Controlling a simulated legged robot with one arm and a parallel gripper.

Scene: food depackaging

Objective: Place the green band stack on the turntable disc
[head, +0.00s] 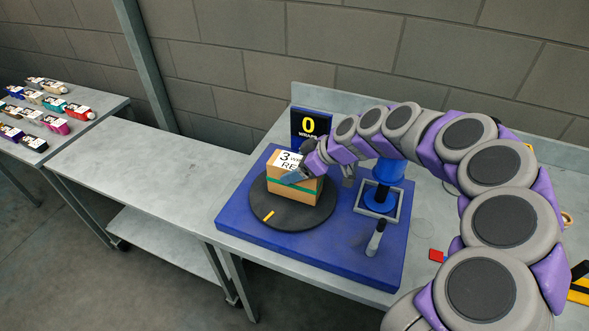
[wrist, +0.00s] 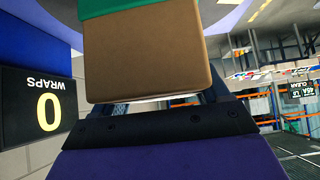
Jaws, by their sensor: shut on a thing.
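The green band stack (head: 292,191) is a brown box with a green band around it and a white label reading "3 W… RE…" on top. In the head view it is upright over the black turntable disc (head: 262,215), and I cannot tell whether it touches the disc. My gripper (head: 297,174) reaches in from the right and is shut on the stack near its top. In the wrist view the stack (wrist: 148,60) fills the upper middle, with its green band at the top edge. The fingers are mostly hidden behind it.
The disc sits on a blue base (head: 335,253) with an orange mark on the disc. A "0 WRAPS" display (head: 310,127) stands behind. A blue spool (head: 379,197) and a dark-tipped post (head: 375,240) stand right. A bare grey table (head: 145,180) lies left.

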